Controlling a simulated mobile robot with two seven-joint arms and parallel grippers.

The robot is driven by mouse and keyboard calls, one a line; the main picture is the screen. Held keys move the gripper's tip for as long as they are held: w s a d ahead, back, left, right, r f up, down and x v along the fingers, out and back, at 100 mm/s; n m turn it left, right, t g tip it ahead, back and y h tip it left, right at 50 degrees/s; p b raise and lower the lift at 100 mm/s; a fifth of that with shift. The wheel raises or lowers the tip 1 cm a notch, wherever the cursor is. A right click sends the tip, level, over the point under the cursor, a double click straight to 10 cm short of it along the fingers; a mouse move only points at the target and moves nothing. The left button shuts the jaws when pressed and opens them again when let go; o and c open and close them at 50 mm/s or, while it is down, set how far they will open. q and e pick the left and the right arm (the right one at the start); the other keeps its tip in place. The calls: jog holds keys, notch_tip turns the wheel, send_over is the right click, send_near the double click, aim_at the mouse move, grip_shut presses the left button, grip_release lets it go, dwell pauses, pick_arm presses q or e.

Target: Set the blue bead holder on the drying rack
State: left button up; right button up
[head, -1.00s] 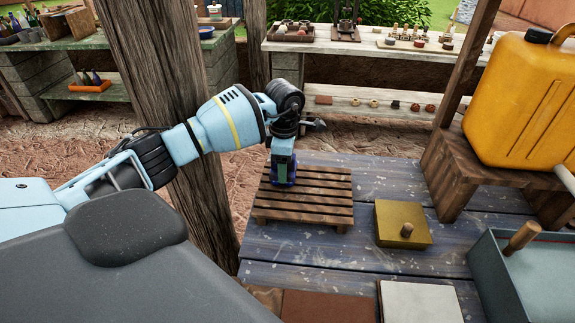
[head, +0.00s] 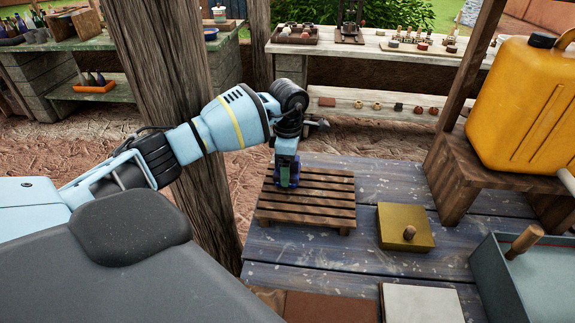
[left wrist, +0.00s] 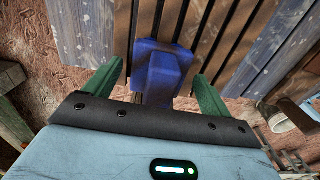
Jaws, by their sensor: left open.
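The blue bead holder (left wrist: 163,70) stands on the slatted wooden drying rack (left wrist: 226,30), between the fingers of my left gripper (left wrist: 160,85) in the left wrist view. The green fingers are open, with a gap on each side of the holder. In the head view my left gripper (head: 287,170) points down at the far left part of the rack (head: 325,213). There the holder (head: 293,181) is mostly hidden by the fingers, with blue showing around them. My right gripper is in neither view.
A grey tray (head: 500,285) and a yellow jerrycan (head: 525,105) on a wooden stand (head: 455,195) are further right. A wooden post (head: 165,95) rises behind my left arm.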

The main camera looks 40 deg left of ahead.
pick_arm(q)
notch_tip(320, 180, up, 10)
jog(key=p, duration=0.3)
jog(key=shift+r, duration=0.85)
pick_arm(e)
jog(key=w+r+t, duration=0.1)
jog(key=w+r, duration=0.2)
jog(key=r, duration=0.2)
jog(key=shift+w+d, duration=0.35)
pick_arm(q)
jog(key=shift+f, duration=0.1)
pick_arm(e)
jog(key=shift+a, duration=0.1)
